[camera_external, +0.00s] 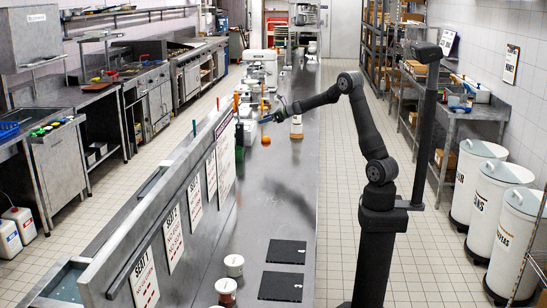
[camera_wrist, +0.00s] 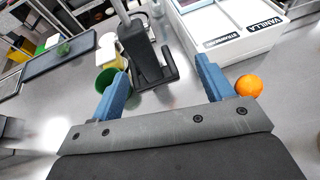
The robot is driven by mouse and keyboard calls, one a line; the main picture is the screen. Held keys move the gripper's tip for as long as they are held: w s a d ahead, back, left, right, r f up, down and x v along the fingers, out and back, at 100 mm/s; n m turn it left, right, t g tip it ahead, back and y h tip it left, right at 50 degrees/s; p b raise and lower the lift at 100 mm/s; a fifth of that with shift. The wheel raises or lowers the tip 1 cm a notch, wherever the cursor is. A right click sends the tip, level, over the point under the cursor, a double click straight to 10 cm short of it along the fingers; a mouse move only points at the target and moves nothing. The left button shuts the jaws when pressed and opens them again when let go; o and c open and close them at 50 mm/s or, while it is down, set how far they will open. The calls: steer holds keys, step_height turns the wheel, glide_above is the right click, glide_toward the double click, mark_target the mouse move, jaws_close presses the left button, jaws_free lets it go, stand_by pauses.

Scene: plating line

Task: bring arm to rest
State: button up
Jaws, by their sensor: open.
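My gripper (camera_external: 264,118) is at the end of my arm, which reaches left over the long steel counter (camera_external: 285,190). It hangs above the counter's left side. In the wrist view my gripper (camera_wrist: 161,66) shows two blue fingers spread wide, with nothing held between them. An orange (camera_external: 265,139) rests on the counter just below the gripper in the external view.
A black stand-like object (camera_wrist: 146,55) shows beyond the fingers, beside a green container (camera_wrist: 108,80). White tubs labelled vanilla and strawberry (camera_wrist: 228,42) stand at upper right. Two black mats (camera_external: 287,251) and lidded jars (camera_external: 234,265) lie nearer. The counter's middle is clear.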

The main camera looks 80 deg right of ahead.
steer(key=w+a+n+y, duration=0.1)
steer(key=w+a+y, duration=0.1)
steer(key=a, duration=1.1)
steer(key=shift+w+r+n, duration=0.15)
steer(key=shift+w+n, duration=0.15)
steer(key=shift+w, duration=0.4)
steer(key=shift+d, duration=0.1)
steer(key=s+d+m+h, duration=0.1)
steer(key=s+d, duration=0.2)
steer(key=d, duration=0.7)
steer(key=s+d+m+h, duration=0.1)
steer(key=s+d, duration=0.3)
steer(key=d, duration=0.6)
steer(key=shift+d+f+h, duration=0.15)
steer(key=shift+f+h, duration=0.25)
